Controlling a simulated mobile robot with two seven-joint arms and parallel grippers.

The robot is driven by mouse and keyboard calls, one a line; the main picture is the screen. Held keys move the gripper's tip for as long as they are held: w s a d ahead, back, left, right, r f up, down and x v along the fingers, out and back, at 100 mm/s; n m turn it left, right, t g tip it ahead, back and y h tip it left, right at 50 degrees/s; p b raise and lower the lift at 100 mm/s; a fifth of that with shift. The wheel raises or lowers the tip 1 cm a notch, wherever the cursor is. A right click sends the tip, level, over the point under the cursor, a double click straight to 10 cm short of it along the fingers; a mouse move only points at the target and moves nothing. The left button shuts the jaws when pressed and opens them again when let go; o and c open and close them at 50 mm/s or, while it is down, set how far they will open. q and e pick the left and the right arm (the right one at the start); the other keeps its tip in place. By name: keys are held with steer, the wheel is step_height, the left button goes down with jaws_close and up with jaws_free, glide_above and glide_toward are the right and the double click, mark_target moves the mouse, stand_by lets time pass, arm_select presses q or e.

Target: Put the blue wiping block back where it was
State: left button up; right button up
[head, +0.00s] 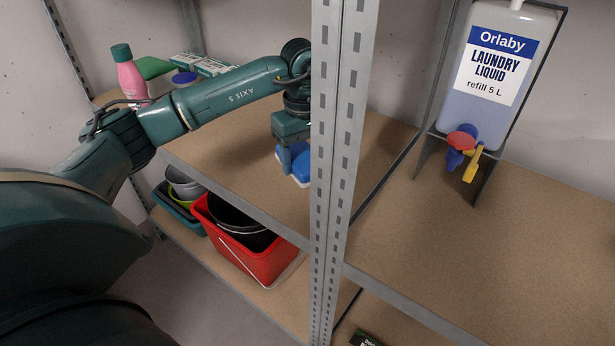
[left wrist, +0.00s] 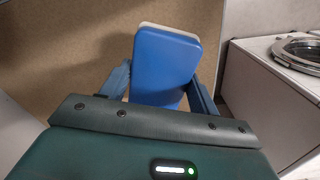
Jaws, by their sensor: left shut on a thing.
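The blue wiping block (left wrist: 163,60) has a blue body and a pale layer along its far edge in the left wrist view. In the head view the block (head: 300,168) shows at the shelf board, partly hidden by my gripper and the metal post. My left gripper (head: 288,158) points down at the shelf and is shut on the block. In the left wrist view the fingers of my left gripper (left wrist: 160,85) stand on both sides of it. I cannot tell whether the block touches the board. My right gripper is not in view.
A perforated metal post (head: 338,150) stands just right of my left gripper. A laundry liquid container (head: 490,75) with a tap is on the right. A pink bottle (head: 130,78) and boxes stand back left. A red bucket (head: 255,258) is on the lower shelf. The shelf board (head: 235,165) has bare room.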

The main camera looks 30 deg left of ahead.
mark_target(304, 157)
arm_select(q)
steer(key=shift+f, duration=2.8)
steer(key=shift+f, duration=0.2)
steer(key=o, duration=0.9)
steer(key=shift+o, duration=0.2)
steer(key=shift+r, duration=0.1)
step_height(304, 157, up, 12)
steer(key=shift+r, duration=0.15)
